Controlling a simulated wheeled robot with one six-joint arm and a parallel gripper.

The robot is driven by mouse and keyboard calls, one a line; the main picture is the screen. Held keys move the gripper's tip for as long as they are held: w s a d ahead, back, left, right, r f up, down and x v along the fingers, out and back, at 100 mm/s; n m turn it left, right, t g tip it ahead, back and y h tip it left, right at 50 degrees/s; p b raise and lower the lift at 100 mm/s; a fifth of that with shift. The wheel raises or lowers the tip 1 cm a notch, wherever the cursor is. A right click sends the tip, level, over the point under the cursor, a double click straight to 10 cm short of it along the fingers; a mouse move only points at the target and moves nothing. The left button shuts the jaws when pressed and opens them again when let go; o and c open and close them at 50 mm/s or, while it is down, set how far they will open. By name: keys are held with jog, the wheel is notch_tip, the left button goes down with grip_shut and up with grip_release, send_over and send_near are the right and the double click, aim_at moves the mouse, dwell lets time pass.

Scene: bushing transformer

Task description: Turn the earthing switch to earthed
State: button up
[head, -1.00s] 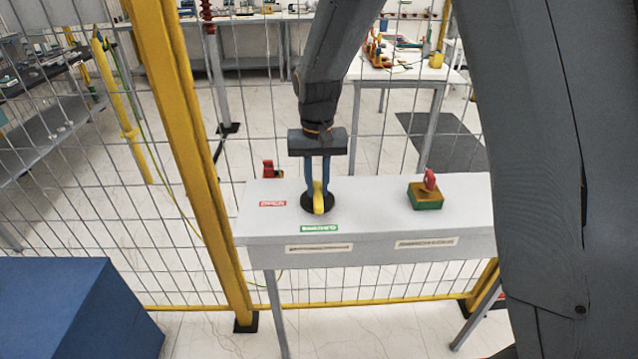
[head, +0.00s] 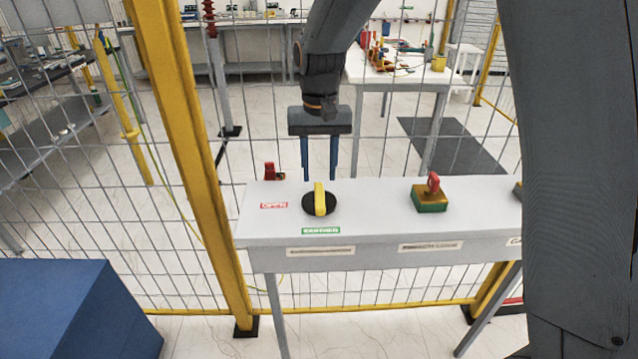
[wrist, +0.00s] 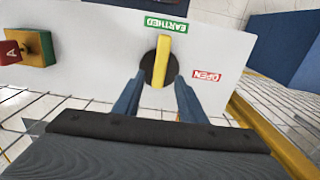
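The earthing switch (head: 320,200) is a yellow handle on a round black base, on top of a grey-white panel (head: 380,195). Its handle points toward the green EARTHED label (head: 321,231) at the front edge. The red OPEN label (head: 273,206) lies to its left. My gripper (head: 319,176) is open and empty, above and behind the switch, apart from it. In the wrist view the blue fingers (wrist: 158,100) are spread, with the yellow handle (wrist: 161,61) seen beyond and between them.
A green and yellow box with a red key-like knob (head: 431,196) stands on the panel to the right. A small red part (head: 270,172) sits at the back left. A yellow post (head: 185,150) and wire fence are close behind. A blue block (head: 75,308) stands front left.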

jog(key=shift+r, duration=1.4)
